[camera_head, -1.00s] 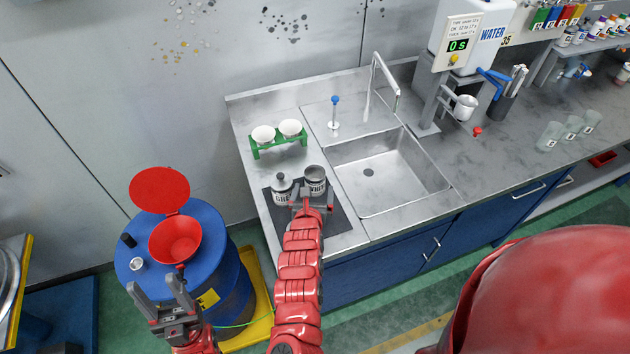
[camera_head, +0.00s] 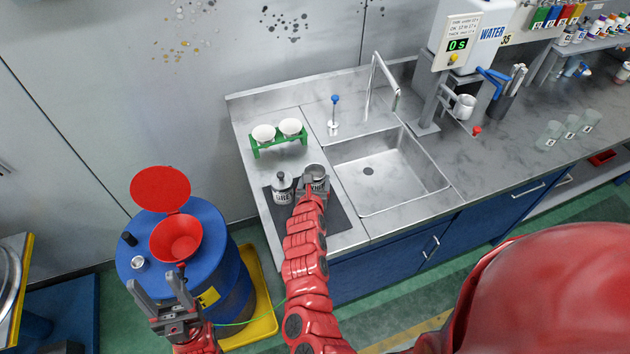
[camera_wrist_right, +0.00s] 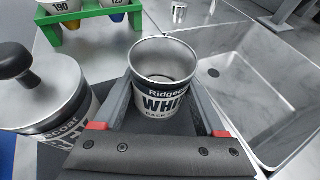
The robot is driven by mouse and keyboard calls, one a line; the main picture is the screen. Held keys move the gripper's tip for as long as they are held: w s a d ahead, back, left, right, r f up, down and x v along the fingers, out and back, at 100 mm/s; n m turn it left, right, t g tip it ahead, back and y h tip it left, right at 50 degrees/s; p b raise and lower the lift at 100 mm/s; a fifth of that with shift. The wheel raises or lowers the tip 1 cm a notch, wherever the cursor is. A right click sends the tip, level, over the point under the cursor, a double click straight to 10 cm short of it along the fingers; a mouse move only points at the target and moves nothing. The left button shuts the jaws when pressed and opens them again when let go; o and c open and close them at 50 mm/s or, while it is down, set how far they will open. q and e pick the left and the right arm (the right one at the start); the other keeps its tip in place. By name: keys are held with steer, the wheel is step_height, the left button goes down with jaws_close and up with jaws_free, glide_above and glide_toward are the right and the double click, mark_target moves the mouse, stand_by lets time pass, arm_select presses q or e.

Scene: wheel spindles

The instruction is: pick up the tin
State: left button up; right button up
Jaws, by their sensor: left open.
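An open metal tin (camera_head: 316,171) with a black and white label stands on the dark mat (camera_head: 338,221) left of the sink. In the right wrist view the tin (camera_wrist_right: 167,85) is upright, and part of its label reads "WHI". My right gripper (camera_head: 313,185) is at the tin, with one finger on each side of it. In the right wrist view the fingers (camera_wrist_right: 163,100) lie close along its sides; I cannot tell whether they press on it. My left gripper (camera_head: 154,290) is open and empty, in front of the blue drum.
A lidded tin (camera_head: 282,188) with a black knob stands just left of the open tin. A green rack (camera_head: 279,148) with white cups is behind. The sink (camera_head: 388,173) is to the right. A blue drum (camera_head: 222,262) with a red funnel (camera_head: 175,238) stands left.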

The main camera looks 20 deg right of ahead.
steer(key=c, duration=0.9)
steer(key=shift+r, duration=0.1)
step_height(320, 180, up, 10)
